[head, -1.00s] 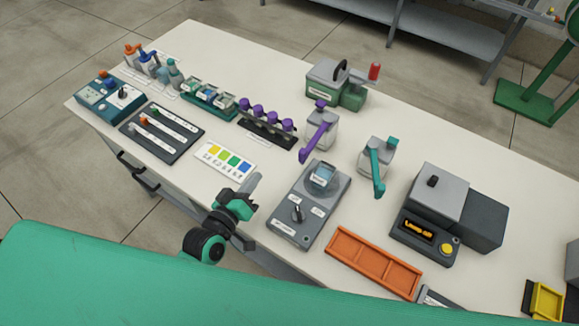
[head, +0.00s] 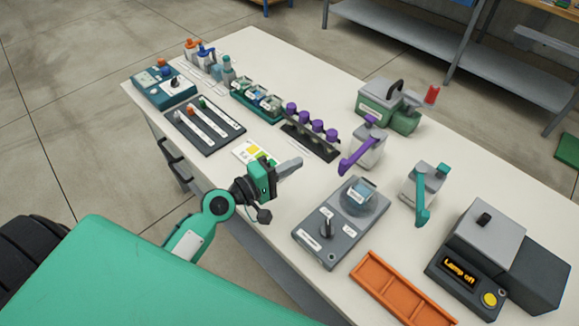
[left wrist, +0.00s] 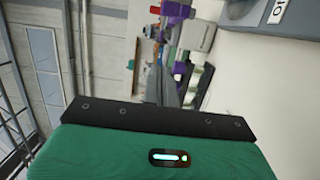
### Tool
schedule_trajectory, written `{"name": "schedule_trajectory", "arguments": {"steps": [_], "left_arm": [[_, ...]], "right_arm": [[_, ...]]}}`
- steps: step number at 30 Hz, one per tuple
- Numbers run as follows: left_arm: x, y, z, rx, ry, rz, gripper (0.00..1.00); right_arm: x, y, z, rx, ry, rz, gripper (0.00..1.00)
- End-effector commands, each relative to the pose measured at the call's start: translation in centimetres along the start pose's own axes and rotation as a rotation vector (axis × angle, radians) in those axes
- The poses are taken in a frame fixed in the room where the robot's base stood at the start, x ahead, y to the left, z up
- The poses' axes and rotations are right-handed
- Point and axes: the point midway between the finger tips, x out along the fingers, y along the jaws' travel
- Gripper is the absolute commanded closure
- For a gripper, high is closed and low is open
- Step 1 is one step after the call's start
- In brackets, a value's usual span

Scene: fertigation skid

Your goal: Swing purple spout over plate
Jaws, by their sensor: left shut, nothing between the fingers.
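A small blue-filled beaker (head: 361,191) stands on the unit's round plate (head: 379,205). The left wrist view shows purple parts (left wrist: 178,10), too unclear to identify. My right gripper is out of view.
A teal-spouted bottle (head: 417,194) stands right of the plate. An orange tray (head: 402,290) and a grey lamp box (head: 486,232) lie nearer right. Purple-knobbed valves (head: 312,121) stand left of the purple spout. White table shows between the valves and plate unit.

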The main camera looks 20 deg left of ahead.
Motion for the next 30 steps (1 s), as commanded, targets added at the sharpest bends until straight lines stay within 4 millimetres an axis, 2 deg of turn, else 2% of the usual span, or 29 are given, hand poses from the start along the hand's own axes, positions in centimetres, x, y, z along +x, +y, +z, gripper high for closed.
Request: {"name": "schedule_trajectory", "arguments": {"steps": [3,10,13,18,30], "left_arm": [[2.6,0.4,0.0,-0.001,0.001,0.004,1.0],[6.8,0.3,0.3,-0.001,-0.001,0.0,1.0],[6.9,0.2,2.0,-0.003,0.0,-0.001,1.0],[7.3,0.1,3.5,0.0,0.001,-0.001,1.0],[7.3,-0.1,3.9,0.002,0.001,-0.001,1.0]], "right_arm": [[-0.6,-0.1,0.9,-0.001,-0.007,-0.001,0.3],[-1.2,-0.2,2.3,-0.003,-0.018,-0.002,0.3],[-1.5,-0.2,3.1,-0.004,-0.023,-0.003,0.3],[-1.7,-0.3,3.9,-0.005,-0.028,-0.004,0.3],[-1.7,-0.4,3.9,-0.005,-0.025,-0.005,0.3]]}}
